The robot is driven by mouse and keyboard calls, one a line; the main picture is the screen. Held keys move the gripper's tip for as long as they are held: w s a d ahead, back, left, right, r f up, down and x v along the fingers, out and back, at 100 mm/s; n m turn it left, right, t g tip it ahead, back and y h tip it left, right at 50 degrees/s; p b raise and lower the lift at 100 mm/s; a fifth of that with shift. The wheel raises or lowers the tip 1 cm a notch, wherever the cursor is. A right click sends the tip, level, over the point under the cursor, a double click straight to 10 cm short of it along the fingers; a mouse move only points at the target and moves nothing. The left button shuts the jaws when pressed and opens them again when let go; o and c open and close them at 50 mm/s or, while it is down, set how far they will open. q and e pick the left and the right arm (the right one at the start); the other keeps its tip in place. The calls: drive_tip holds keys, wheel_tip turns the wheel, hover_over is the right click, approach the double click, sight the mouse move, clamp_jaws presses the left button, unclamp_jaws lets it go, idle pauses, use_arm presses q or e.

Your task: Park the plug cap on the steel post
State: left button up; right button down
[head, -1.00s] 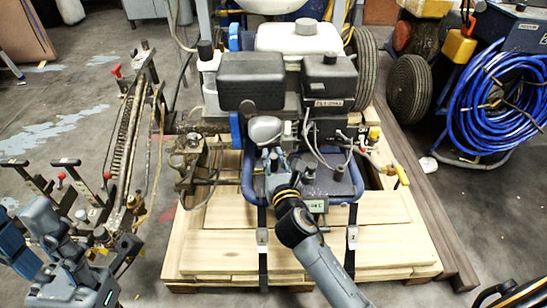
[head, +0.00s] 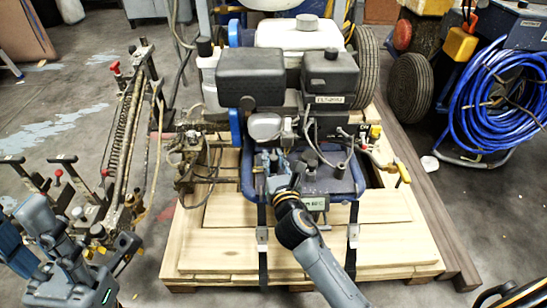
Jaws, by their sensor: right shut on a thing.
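My right gripper (head: 271,160) reaches in from the bottom and is at the front of the engine, just below its silver housing (head: 264,126). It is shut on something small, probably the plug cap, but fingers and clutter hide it. A thin pale cable (head: 318,152) loops beside the gripper to its right. I cannot pick out the steel post for certain among the small upright fittings on the blue deck (head: 341,184). My left arm stands at the lower left, away from the engine; its fingers cannot be made out clearly.
The striper stands on a wooden pallet (head: 225,243) with black straps. Black boxes (head: 250,80) rise just behind my right gripper. A lever frame (head: 128,130) stands at left.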

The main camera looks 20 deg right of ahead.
sight(275, 172)
idle(0.3)
drive_tip(key=shift+f+b, duration=0.95)
drive_tip(key=shift+f, duration=0.9)
idle(1.9)
drive_tip(key=c, duration=0.8)
unclamp_jaws()
drive_tip(key=shift+o, duration=0.2)
drive_tip(key=shift+s+a+r+p, duration=0.2)
drive_tip(key=shift+s+p, duration=0.15)
drive_tip(key=shift+s, duration=1.4)
drive_tip(key=shift+s+a+r+p, duration=0.15)
drive_tip(key=shift+s+p, duration=0.2)
drive_tip(key=shift+s, duration=1.4)
drive_tip(key=shift+f, duration=0.1)
